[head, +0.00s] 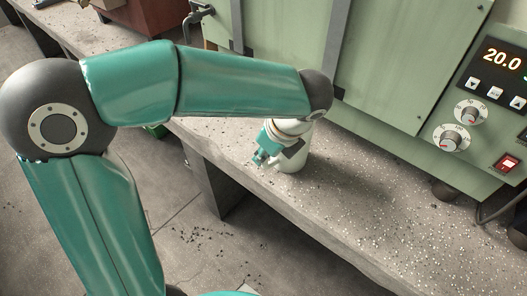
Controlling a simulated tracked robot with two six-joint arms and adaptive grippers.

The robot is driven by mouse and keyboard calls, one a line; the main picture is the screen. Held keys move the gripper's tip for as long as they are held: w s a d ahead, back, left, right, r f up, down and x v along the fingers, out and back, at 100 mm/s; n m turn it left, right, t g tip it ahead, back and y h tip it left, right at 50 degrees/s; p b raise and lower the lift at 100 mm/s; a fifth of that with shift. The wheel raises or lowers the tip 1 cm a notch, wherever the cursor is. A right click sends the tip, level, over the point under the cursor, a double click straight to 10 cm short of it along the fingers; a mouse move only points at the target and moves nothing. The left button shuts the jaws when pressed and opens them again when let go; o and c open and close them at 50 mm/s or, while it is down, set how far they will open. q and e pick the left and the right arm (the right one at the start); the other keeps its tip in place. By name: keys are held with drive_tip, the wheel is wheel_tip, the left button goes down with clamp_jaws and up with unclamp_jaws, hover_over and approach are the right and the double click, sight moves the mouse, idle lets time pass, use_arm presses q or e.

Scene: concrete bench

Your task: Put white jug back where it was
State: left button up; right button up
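The white jug (295,163) is a pale, rounded vessel near the front edge of the concrete bench, in the middle of the head view. It looks upright and seems to stand on the bench. My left arm comes in from the left and reaches over to it. My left gripper (265,158) is at the jug, pointing down in front of its upper left part. The wrist and gripper hide much of the jug, including its top. The fingers are small and partly hidden, so I cannot tell whether they close on it. My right gripper is out of view.
A green oven-like cabinet (385,60) with a lit display and dials stands behind the jug on the bench (400,215). The bench top right of the jug is clear. A reddish-brown box (150,22) stands at the far left. A cable hangs at the right edge.

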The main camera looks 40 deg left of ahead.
use_arm(q)
drive_tip(key=o, duration=0.4)
drive_tip(key=shift+c, duration=0.2)
drive_tip(key=p+v, duration=0.3)
drive_tip(key=v, duration=0.9)
drive_tip(key=shift+s+r, duration=0.1)
